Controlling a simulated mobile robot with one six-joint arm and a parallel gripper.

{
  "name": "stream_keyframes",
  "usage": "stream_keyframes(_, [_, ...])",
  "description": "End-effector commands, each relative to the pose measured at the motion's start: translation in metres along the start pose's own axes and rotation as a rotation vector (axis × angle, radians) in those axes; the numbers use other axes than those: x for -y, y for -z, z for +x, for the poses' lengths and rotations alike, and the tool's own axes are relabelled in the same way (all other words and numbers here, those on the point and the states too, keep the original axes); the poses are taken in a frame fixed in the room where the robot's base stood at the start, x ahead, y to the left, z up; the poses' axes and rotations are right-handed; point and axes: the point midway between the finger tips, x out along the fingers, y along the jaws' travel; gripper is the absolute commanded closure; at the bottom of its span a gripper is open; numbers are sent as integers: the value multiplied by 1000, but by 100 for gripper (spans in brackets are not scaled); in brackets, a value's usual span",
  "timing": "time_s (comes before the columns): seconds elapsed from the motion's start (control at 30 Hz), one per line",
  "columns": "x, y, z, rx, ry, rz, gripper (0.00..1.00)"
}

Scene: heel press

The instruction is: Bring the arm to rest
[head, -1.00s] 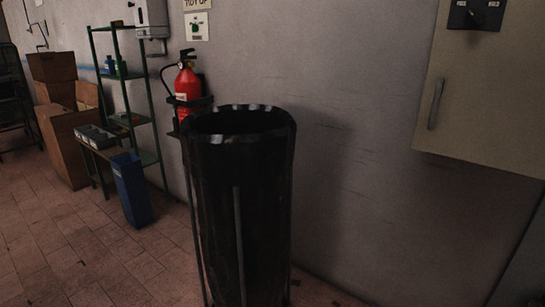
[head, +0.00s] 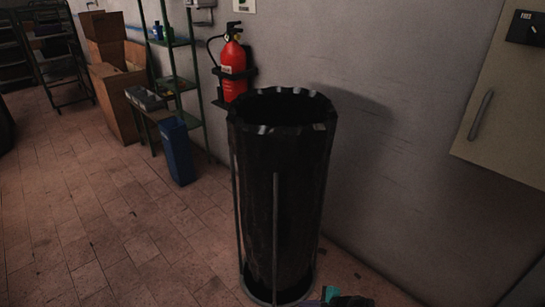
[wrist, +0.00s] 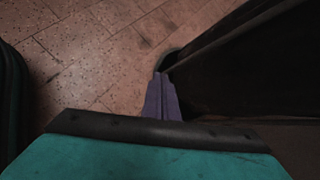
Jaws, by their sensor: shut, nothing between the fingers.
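My gripper (wrist: 161,97) shows in the wrist view as purple-grey fingers held together, with nothing between them, beyond a teal and black part of my own wrist. They point down toward the tiled floor, beside a large dark shape at the right that is probably the bin. In the head view only a small teal and black piece of my wrist shows at the bottom edge, near the foot of the black bin (head: 280,200). The rest of my arm is out of the head view.
A red fire extinguisher (head: 233,68) hangs on the wall behind the bin. A blue bin (head: 178,152), a green shelf rack (head: 172,42) and cardboard boxes (head: 117,90) stand at the left. A beige cabinet (head: 515,100) is on the right wall. The floor at lower left (head: 80,230) is clear.

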Motion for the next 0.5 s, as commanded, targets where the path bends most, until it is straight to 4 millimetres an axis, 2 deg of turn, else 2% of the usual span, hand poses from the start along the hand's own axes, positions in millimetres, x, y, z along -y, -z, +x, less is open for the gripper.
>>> stream_keyframes(0.03, [-12, -17, -2, 2, -56, -60, 100])
stream_keyframes(0.2, [-64, -48, -2, 8, -257, -289, 100])
stream_keyframes(0.37, [-112, -61, -12, 15, -449, -508, 100])
stream_keyframes(0.5, [-146, -60, -28, 24, -610, -688, 100])
